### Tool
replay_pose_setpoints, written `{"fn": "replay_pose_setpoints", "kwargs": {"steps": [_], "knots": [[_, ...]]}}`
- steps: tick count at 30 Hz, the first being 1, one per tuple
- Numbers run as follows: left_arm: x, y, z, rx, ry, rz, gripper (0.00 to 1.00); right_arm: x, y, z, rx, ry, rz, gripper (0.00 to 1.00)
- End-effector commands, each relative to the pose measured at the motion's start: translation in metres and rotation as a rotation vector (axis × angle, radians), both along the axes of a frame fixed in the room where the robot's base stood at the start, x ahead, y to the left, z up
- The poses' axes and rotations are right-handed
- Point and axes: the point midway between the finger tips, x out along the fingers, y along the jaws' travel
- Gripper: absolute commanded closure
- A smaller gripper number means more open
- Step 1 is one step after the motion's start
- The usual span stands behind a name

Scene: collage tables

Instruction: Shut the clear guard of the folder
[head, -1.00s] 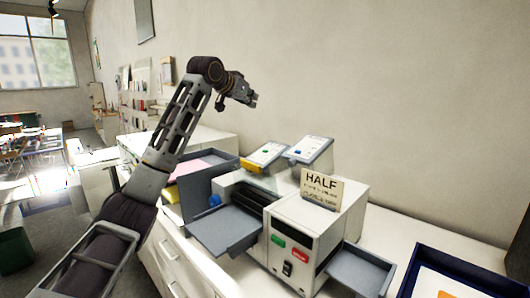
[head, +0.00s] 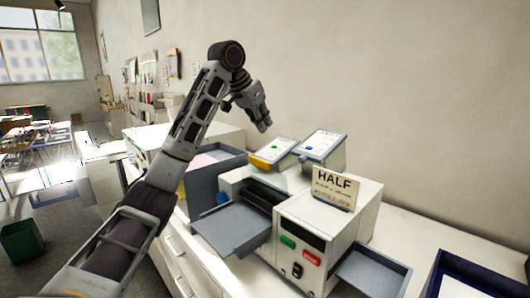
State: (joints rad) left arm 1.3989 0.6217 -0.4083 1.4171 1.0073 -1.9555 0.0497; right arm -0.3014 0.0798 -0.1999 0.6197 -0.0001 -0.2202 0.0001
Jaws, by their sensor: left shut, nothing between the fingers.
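The folder (head: 318,232) is a white box-shaped machine on the counter, with a green button, a red button and a black switch on its front. A grey feed tray (head: 232,229) sticks out to its left, below a dark opening (head: 265,191). A clear guard cannot be made out, so I cannot tell how it stands. My left gripper (head: 264,125) is shut and empty. It is raised behind and above the folder, fingers pointing down and to the right, apart from everything. My right gripper is out of view.
A HALF sign (head: 334,188) stands on the folder, and two tilted panels (head: 322,146) rise behind it. A grey outlet tray (head: 372,273) is on its right. A dark blue tray (head: 437,262) lies at the far right. A grey bin (head: 203,190) stands left of the folder.

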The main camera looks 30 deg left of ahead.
Motion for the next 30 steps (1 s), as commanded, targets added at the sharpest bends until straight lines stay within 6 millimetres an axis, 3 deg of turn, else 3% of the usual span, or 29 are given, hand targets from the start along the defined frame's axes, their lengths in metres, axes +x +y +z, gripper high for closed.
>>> {"fn": "replay_pose_setpoints", "kwargs": {"steps": [20, 30], "knots": [[-0.004, 0.002, -0.008, 0.012, 0.038, 0.008, 1.00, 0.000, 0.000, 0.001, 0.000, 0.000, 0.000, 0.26], [0.011, -0.003, -0.034, 0.012, 0.039, 0.007, 1.00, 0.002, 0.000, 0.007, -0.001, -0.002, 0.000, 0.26]]}}
